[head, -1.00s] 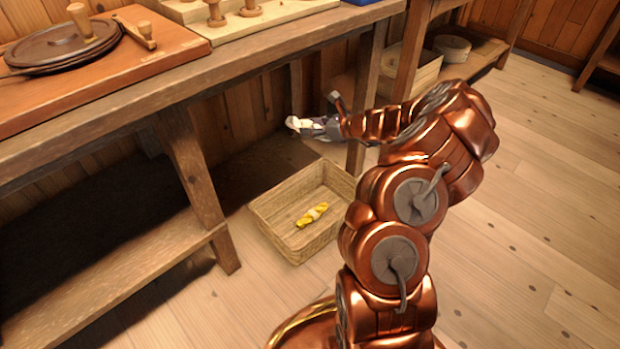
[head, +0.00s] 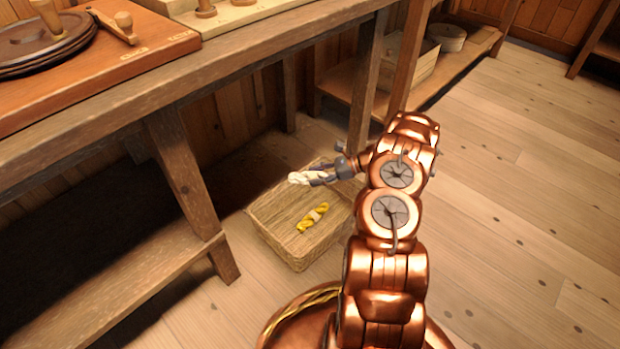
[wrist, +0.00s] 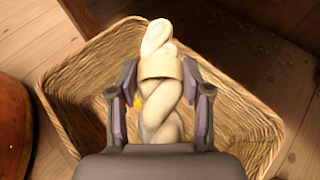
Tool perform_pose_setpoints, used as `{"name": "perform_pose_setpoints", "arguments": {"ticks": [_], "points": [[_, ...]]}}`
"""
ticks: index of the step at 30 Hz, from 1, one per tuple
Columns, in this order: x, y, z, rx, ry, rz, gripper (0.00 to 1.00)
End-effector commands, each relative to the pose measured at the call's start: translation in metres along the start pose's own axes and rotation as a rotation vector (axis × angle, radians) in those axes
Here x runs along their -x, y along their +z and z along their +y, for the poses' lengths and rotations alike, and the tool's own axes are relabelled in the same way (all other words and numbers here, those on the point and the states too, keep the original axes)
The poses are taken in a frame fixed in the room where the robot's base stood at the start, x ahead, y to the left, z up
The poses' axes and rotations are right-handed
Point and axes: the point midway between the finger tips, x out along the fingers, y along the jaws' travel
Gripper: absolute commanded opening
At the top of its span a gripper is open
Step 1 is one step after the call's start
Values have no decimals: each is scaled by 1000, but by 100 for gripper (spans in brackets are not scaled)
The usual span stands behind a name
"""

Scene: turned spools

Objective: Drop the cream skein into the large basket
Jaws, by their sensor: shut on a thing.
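The cream skein (head: 304,179) is a twisted bundle held out in front of my gripper (head: 325,174). In the wrist view, the skein (wrist: 161,92) has a band around it, and the fingers of my gripper (wrist: 160,100) are shut on it from both sides. The large basket (head: 268,235) is a rectangular wicker basket on the floor. The skein is above the basket's far part in the head view. The wrist view shows the basket (wrist: 75,85) below and around the skein. A yellow skein (head: 313,217) with a pale band lies inside the basket, mostly hidden in the wrist view.
A wooden workbench (head: 180,85) runs along the left, with its leg (head: 187,190) beside the basket. A lower shelf (head: 130,290) is at left. A box (head: 413,66) and a round basket (head: 446,38) stand on a shelf behind. The floor at right is clear.

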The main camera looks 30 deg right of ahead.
Motion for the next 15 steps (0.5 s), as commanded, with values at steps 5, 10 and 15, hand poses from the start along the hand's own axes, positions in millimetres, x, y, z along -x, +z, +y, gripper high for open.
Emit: {"name": "perform_pose_setpoints", "arguments": {"ticks": [5, 10, 15], "points": [[-9, -12, 14, 23, 52, -2, 15], [-14, -18, 16, 26, 61, -1, 15], [-20, -30, 16, 24, 62, 0, 15]]}}
